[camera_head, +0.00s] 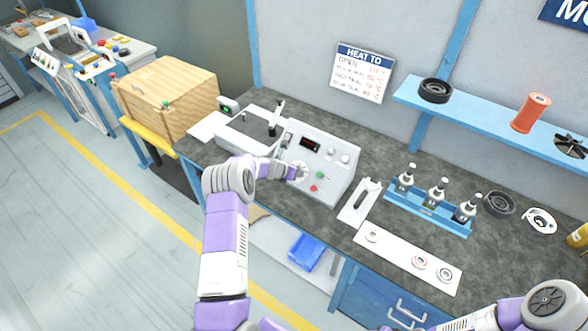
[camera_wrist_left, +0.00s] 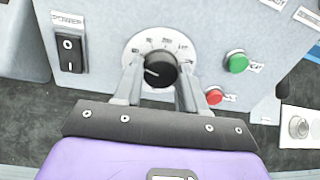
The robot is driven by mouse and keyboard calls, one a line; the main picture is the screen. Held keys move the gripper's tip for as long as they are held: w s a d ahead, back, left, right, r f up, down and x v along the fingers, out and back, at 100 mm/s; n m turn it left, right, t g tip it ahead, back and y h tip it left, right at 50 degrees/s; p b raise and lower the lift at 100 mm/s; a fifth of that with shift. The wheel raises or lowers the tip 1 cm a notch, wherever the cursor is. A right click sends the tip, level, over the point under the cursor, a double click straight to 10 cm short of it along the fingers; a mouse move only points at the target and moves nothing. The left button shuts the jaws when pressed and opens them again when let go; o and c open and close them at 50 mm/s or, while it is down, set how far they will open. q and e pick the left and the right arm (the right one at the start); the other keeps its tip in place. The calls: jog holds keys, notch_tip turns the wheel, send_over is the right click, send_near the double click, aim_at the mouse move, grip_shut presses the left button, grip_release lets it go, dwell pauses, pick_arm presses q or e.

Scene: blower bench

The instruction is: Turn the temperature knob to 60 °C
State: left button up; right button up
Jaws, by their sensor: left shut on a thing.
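The black temperature knob (camera_wrist_left: 153,71) sits on a white dial plate on the front of the control box (camera_head: 322,163). Its white pointer line points left and slightly down in the left wrist view; the dial numbers are too blurred to read. My left gripper (camera_wrist_left: 158,76) has one finger on each side of the knob and is shut on it. In the head view my left gripper (camera_head: 296,172) reaches the box front and hides most of the knob. The display (camera_head: 310,143) has red digits too small to read. My right gripper is out of view.
Beside the knob are a green button (camera_wrist_left: 237,62), a red button (camera_wrist_left: 214,96) and a black power switch (camera_wrist_left: 70,53). A blue rack with bottles (camera_head: 428,213) and a white strip with rings (camera_head: 408,261) lie right of the box. A "HEAT TO" sign (camera_head: 362,73) hangs behind.

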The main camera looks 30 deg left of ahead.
pick_arm(q)
jog(key=n+p, duration=0.2)
jog(key=n, duration=0.4)
jog(key=shift+n, duration=0.3)
jog(key=n+p, duration=0.1)
jog(key=n, duration=0.4)
jog(key=shift+s+t, duration=0.1)
jog(key=shift+t, duration=0.3)
jog(key=shift+n, duration=0.4)
jog(key=o, duration=1.1)
jog(key=shift+c, duration=0.2)
jog(key=b+v, duration=0.2)
jog(key=v, duration=0.5)
jog(key=shift+s+r, duration=0.2)
